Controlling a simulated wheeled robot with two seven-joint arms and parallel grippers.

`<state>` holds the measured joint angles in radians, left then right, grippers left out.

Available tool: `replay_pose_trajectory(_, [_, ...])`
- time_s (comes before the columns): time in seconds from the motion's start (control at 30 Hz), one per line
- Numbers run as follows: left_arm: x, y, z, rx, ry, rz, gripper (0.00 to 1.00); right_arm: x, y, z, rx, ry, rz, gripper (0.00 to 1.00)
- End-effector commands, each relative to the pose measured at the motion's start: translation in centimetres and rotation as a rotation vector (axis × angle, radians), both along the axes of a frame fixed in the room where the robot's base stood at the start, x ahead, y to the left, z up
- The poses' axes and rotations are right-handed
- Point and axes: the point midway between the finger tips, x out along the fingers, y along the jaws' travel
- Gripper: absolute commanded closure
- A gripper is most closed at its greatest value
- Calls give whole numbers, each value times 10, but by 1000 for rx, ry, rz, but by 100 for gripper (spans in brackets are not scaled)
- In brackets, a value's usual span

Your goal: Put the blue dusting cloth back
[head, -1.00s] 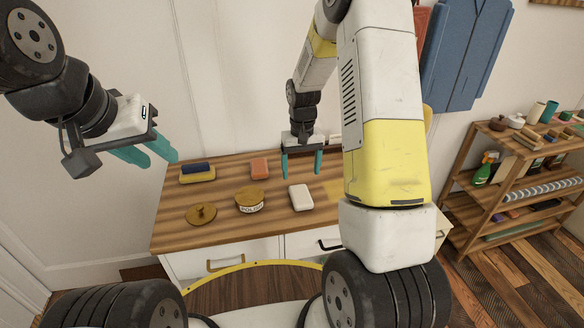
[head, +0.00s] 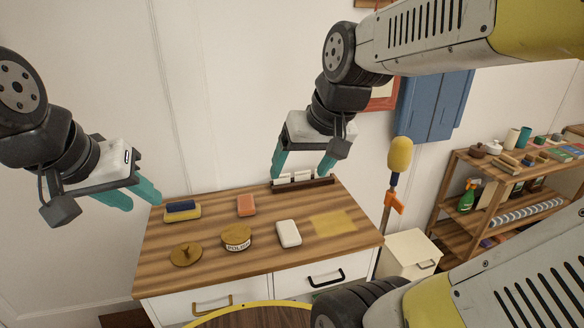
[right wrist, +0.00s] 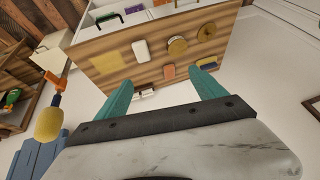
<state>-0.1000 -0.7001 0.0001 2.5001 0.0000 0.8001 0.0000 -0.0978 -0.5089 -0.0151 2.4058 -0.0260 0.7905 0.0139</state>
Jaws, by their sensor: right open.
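A dark blue folded-looking piece (head: 181,206) lies on a yellow block (head: 183,215) at the back left of the wooden tabletop (head: 205,250); I cannot tell whether it is the dusting cloth. A flat yellowish square (head: 333,222) lies at the right of the top. My right gripper (head: 300,176) is open and empty above the back edge, over a small rack (head: 303,184). In the right wrist view its fingers (right wrist: 162,82) are apart with nothing between. My left gripper (head: 138,196) is open and empty, left of the tabletop.
The top also holds an orange block (head: 246,205), a white block (head: 288,233), a labelled polish tin (head: 236,237) and a round brass lid (head: 186,254). A yellow-headed duster (head: 399,160) stands right of the cabinet. A blue hanging item (head: 434,105) and stocked shelves (head: 490,195) are beyond.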

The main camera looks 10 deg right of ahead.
Motion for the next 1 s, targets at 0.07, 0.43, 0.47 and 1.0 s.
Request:
replay_pose_trajectory(0.07, [0, 0, 0, 0, 0, 0, 64, -20, 2, 5, 9, -43, 2, 20])
replay_pose_trajectory(0.43, [0, 0, 0, 0, 0, 0, 64, -43, 4, 7, 18, -88, 7, 20])
replay_pose_trajectory(0.47, [0, 0, 0, 0, 0, 0, 64, -43, 4, 7, 18, -88, 7, 20])
replay_pose_trajectory(1.0, [0, 0, 0, 0, 0, 0, 64, -42, 4, 8, 19, -88, 6, 20])
